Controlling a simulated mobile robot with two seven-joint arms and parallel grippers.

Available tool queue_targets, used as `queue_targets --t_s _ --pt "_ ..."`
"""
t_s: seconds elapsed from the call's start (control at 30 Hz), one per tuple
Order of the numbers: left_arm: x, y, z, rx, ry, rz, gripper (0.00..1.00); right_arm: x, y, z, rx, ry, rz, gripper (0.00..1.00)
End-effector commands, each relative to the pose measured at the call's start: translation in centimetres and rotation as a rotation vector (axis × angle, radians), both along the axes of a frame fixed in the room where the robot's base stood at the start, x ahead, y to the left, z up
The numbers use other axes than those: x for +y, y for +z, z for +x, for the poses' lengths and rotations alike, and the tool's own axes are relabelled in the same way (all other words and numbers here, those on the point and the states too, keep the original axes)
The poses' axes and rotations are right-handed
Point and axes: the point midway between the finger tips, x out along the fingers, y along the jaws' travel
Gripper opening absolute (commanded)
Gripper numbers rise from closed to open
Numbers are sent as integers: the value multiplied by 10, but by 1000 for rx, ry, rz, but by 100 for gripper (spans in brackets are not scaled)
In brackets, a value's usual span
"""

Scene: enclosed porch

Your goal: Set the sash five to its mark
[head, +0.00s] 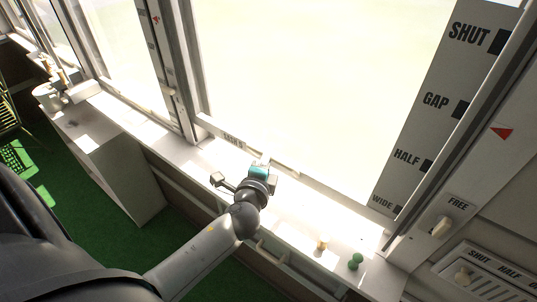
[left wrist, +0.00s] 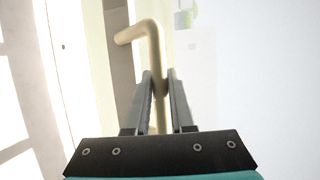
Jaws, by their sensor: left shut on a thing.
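The window sash labelled SASH 5 (head: 233,141) spans the bright middle opening, its lower rail just above the white sill. My left gripper (head: 262,160) is at this rail, right of the label. In the left wrist view, its fingers (left wrist: 159,85) are shut on a cream bent handle (left wrist: 150,35). A scale board (head: 432,105) at the right reads SHUT, GAP, HALF and WIDE from top to bottom, with dark blocks beside the words. A red triangle (head: 502,132) on the right frame points left. My right gripper is not in view.
A FREE switch (head: 441,228) and a slotted panel (head: 490,275) with a knob are at the lower right. A green knobbed object (head: 355,261) and a small brass piece (head: 321,245) stand on the sill (head: 300,222). A white cabinet (head: 120,175) is at the left.

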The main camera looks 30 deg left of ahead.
Motion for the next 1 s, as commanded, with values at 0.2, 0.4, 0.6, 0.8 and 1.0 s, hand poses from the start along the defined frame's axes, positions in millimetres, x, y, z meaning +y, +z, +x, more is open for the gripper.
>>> queue_targets --t_s 0.2,0.4,0.6,0.8,1.0 --pt "0 -2 0 2 0 -1 0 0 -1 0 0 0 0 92" --pt "0 -16 -1 4 1 -2 0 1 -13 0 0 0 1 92" --pt "0 -44 -1 9 3 -2 0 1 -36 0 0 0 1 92" --pt "0 -71 -2 9 2 -3 0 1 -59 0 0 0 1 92" --pt "0 -97 -2 9 2 -3 0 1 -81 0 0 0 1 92"
